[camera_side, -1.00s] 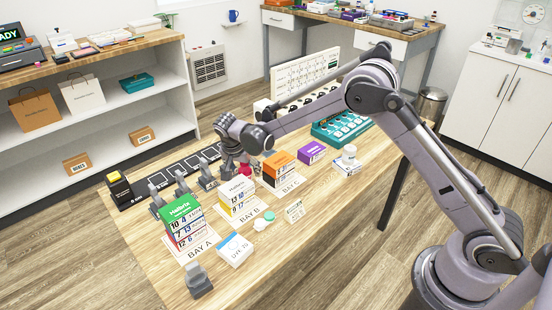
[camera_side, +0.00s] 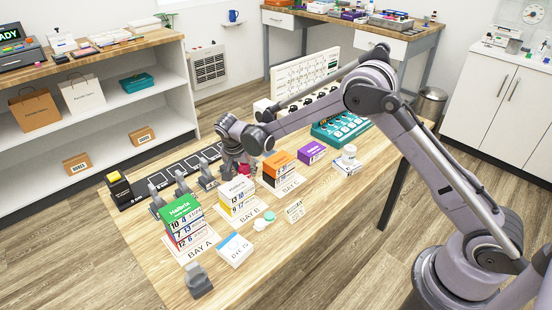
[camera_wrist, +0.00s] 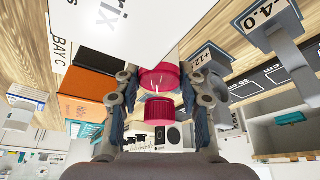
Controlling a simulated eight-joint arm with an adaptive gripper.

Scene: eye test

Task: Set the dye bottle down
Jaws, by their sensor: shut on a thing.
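My gripper (camera_wrist: 162,92) is shut on the dye bottle, whose crimson surface (camera_wrist: 158,76) shows between the fingers in the wrist view. In the side view my gripper (camera_side: 237,168) is low over the table, behind the white-topped Bay B stack. Only a little of the crimson bottle (camera_side: 244,169) shows there, above that stack. The bottle's underside is hidden, so I cannot tell whether it touches the table (camera_side: 305,240).
The Bay B stack (camera_side: 238,199) and the orange-topped Bay C stack (camera_side: 279,169) stand close by. The green-topped Bay A stack (camera_side: 184,222) is nearer the front left. A dark strip with grey stands (camera_side: 182,186) runs behind. Front-right table is largely clear.

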